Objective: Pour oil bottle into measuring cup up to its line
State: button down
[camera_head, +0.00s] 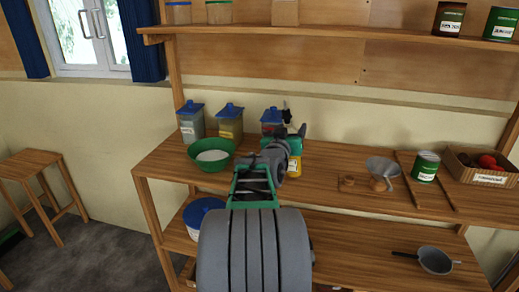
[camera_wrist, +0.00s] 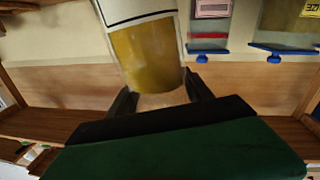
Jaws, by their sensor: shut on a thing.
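The oil bottle (camera_wrist: 150,52), with yellow oil and a pale label, stands between the two black fingers of my gripper (camera_wrist: 161,96) in the wrist view, which looks upside down. My gripper is shut on it. In the head view my gripper (camera_head: 290,143) is over the work shelf, and a yellow part of the bottle (camera_head: 294,170) shows just below it. The rest of the bottle is mostly hidden by my arm. I cannot tell whether it touches the shelf. A grey cone-shaped vessel (camera_head: 383,167) stands to the right; I cannot tell whether it is the measuring cup.
A green bowl (camera_head: 210,163) with white contents and blue-lidded containers (camera_head: 229,122) are left of my gripper. A small wooden ring (camera_head: 347,183), wooden rods, a green can (camera_head: 426,166) and a wooden crate (camera_head: 488,178) are to the right. An upper shelf (camera_head: 330,35) runs above.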

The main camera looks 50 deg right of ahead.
jog(key=shift+w+r+n+p, duration=0.1)
jog(key=shift+n+p, duration=1.6)
jog(key=shift+p, duration=0.85)
jog(key=shift+w+f+n+p, duration=0.1)
jog(key=shift+f+n+p, duration=0.3)
jog(key=shift+n+p, duration=0.4)
jog(key=shift+s+f+n+p, duration=0.2)
jog(key=shift+f+n+p, duration=0.3)
jog(key=shift+p, duration=0.5)
jog(key=n, duration=0.1)
jog(key=s+f+n+p, duration=0.1)
jog(key=f+n+p, duration=0.1)
jog(key=shift+s+d+f, duration=0.1)
jog(key=shift+s+d, duration=0.05)
jog(key=shift+d, duration=0.1)
jog(key=shift+s+d+f+n+p, duration=0.1)
jog(key=shift+s+f+n+p, duration=0.25)
jog(key=shift+f+n+p, duration=0.45)
jog(key=shift+s+f+n+p, duration=0.25)
jog(key=shift+f+n+p, duration=0.1)
jog(key=shift+f+n, duration=0.6)
jog(key=shift+w+f+n, duration=0.25)
jog(key=shift+f+n, duration=0.05)
jog(key=shift+n, duration=0.05)
dwell(1.0)
